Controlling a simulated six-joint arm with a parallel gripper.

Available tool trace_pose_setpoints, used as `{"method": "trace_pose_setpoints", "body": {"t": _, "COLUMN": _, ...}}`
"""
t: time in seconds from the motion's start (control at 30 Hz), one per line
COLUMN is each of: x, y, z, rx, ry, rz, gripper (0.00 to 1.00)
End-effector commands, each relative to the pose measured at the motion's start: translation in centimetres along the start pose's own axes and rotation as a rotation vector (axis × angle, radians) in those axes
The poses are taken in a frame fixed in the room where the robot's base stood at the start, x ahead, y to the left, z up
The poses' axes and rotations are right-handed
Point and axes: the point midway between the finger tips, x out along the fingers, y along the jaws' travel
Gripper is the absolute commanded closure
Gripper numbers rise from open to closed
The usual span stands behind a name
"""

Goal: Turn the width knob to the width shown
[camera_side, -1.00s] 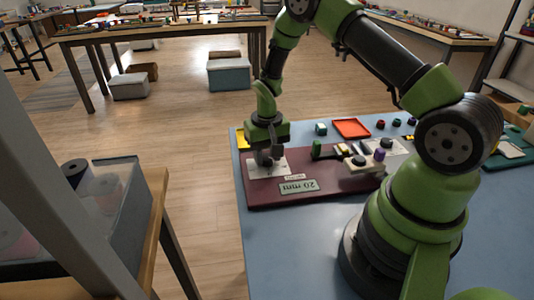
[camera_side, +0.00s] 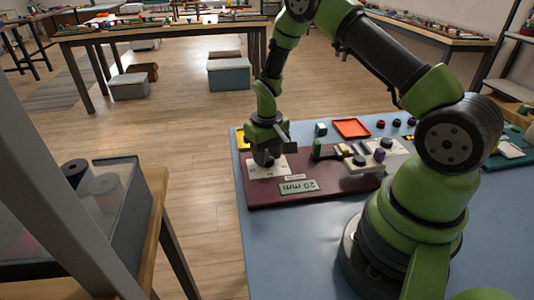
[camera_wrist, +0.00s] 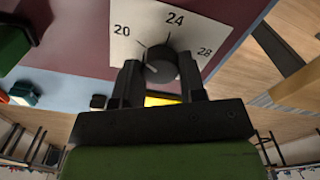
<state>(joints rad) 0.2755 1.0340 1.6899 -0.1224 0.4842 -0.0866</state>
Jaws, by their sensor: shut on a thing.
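The width knob (camera_wrist: 161,64) is dark and round, on a white dial plate (camera_wrist: 188,22) printed 20, 24 and 28. My gripper (camera_wrist: 160,78) is shut on the knob, one finger on each side. I cannot clearly tell which number the knob points to. In the side view my gripper (camera_side: 267,158) is down over the dial plate (camera_side: 258,172) at the left of the maroon board (camera_side: 262,197), and it hides the knob. A grey sign (camera_side: 299,186) on the board reads 20 mm, upside down in the side view.
Right of the dial, a pale block with dark and purple knobs (camera_side: 362,166) and a green peg (camera_side: 317,149) stand on the board. An orange tray (camera_side: 351,128) and a small green box (camera_side: 320,129) lie behind. The blue table's front (camera_side: 290,250) is clear.

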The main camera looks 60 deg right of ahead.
Motion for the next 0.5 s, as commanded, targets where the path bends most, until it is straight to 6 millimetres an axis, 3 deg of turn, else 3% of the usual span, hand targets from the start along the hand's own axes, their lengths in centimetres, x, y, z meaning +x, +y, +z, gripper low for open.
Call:
{"method": "trace_pose_setpoints", "body": {"t": 0.03, "x": -0.07, "y": -0.01, "z": 0.00, "rx": -0.002, "ry": 0.000, "rz": 0.000, "gripper": 0.86}}
{"method": "trace_pose_setpoints", "body": {"t": 0.07, "x": -0.07, "y": 0.00, "z": 0.00, "rx": -0.002, "ry": 0.000, "rz": 0.000, "gripper": 0.58}}
{"method": "trace_pose_setpoints", "body": {"t": 0.17, "x": -0.05, "y": -0.01, "z": -0.01, "rx": -0.002, "ry": 0.000, "rz": 0.000, "gripper": 0.37}}
{"method": "trace_pose_setpoints", "body": {"t": 0.5, "x": -0.45, "y": 0.00, "z": -0.07, "rx": -0.001, "ry": 0.003, "rz": 0.000, "gripper": 0.37}}
